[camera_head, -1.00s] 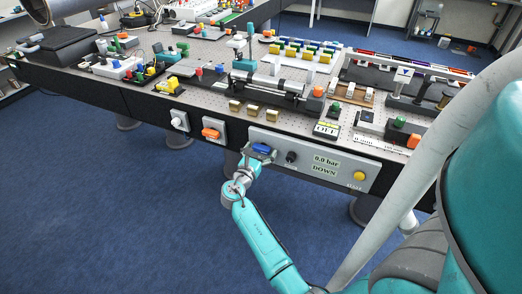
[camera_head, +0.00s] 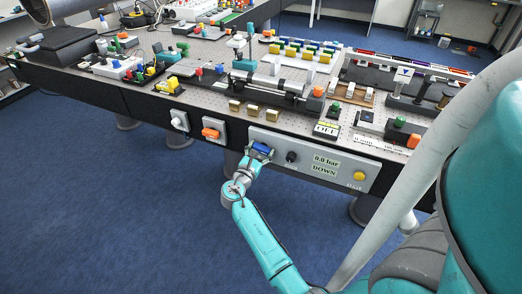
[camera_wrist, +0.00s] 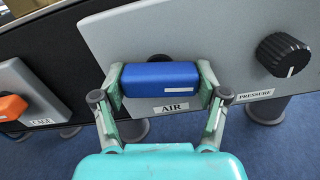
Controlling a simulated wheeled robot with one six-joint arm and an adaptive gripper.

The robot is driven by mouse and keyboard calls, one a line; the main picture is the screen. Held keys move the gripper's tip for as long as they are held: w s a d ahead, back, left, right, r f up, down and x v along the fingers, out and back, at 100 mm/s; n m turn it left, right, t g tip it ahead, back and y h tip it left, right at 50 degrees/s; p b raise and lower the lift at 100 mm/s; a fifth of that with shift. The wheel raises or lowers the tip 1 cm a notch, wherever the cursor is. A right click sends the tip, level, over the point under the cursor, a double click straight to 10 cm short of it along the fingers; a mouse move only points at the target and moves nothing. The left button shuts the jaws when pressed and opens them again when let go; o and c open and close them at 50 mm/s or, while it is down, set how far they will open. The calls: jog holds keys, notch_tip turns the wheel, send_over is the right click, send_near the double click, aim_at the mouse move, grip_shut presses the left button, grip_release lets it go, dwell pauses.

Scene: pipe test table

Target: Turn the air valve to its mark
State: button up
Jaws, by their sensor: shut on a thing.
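The air valve's blue handle (camera_wrist: 160,79) lies level across the wrist view, above the AIR label (camera_wrist: 172,108) on the grey panel (camera_wrist: 220,35). My gripper (camera_wrist: 161,84) has one finger at each end of the handle and is shut on it. In the head view my gripper (camera_head: 252,157) is at the left part of the panel, and the blue handle (camera_head: 262,148) shows just beyond it. The display (camera_head: 325,165) reads 0.0 bar and DOWN. No mark for the valve can be made out.
A black PRESSURE knob (camera_wrist: 284,54) sits right of the valve. An orange handle (camera_wrist: 12,107) on the CAGE plate is to the left. A yellow button (camera_head: 359,176) is at the panel's right end. The table (camera_head: 215,88) above is crowded; the floor in front is clear.

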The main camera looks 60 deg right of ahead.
jog(key=m, duration=0.4)
jog(key=shift+m, duration=0.3)
jog(key=m, duration=0.3)
jog(key=shift+m, duration=0.3)
jog(key=m, duration=0.4)
jog(key=shift+m, duration=2)
jog(key=o, duration=1.2)
jog(key=shift+c, duration=0.2)
jog(key=shift+a, duration=0.1)
jog(key=a, duration=1.1)
jog(key=shift+s+a, duration=0.4)
jog(key=shift+s, duration=0.05)
